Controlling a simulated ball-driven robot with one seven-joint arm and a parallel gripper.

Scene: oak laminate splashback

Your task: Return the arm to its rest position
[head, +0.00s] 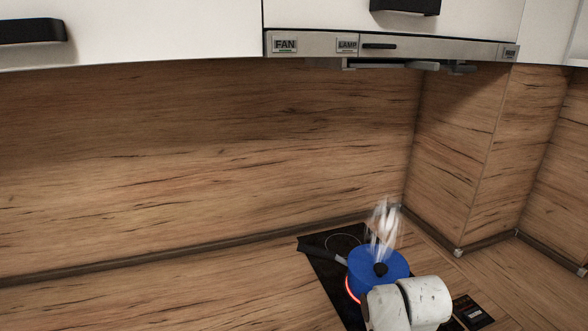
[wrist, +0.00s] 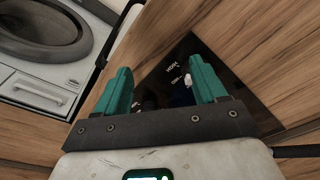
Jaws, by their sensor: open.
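My gripper (wrist: 160,68) shows in the wrist view with two teal fingers spread apart and nothing between them. Beyond the fingers is a black panel (wrist: 178,70) with white lettering and a small white knob (wrist: 188,80); I cannot tell whether the fingers touch it. In the head view, the white links of my arm stand at the lower right, in front of a blue lidded pan (head: 385,259). The gripper's fingers cannot be made out there.
The pan sits on a black cooktop (head: 318,268), beside a glowing red ring (head: 351,291), with steam above. A range hood (head: 400,47) hangs overhead. Bare wooden counter (head: 200,290) lies left. A washing machine (wrist: 40,35) stands at left in the wrist view.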

